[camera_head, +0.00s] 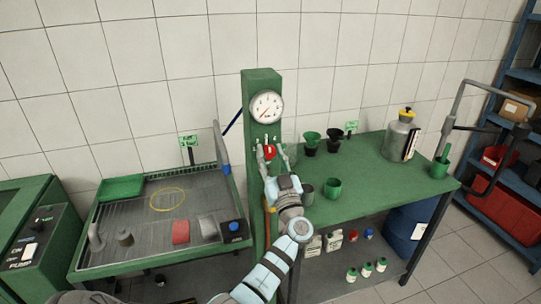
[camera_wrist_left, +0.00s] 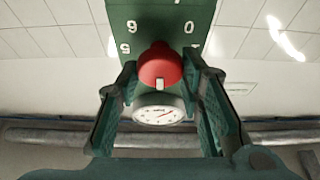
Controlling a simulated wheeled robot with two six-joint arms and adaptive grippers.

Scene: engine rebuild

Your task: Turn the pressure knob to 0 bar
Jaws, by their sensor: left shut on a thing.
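The red pressure knob (camera_head: 270,152) is on the front of a green column (camera_head: 262,84), below a round white gauge (camera_head: 267,107). The gauge needle appears to point to the lower left; its scale is too small to read. My left gripper (camera_head: 272,158) is shut on the knob, one finger on each side. In the left wrist view the knob (camera_wrist_left: 160,64) sits between the fingers, and its white mark points toward the gauge (camera_wrist_left: 159,112). Printed digits, including what looks like a 0, stand around the knob, partly hidden. My right gripper is not in view.
A green workbench (camera_head: 375,168) with funnels, cups and a metal canister (camera_head: 400,138) stands to the right. A grey wash tray (camera_head: 140,228) with small parts is at the left. A blue-handled tool (camera_head: 224,150) stands close to the column's left.

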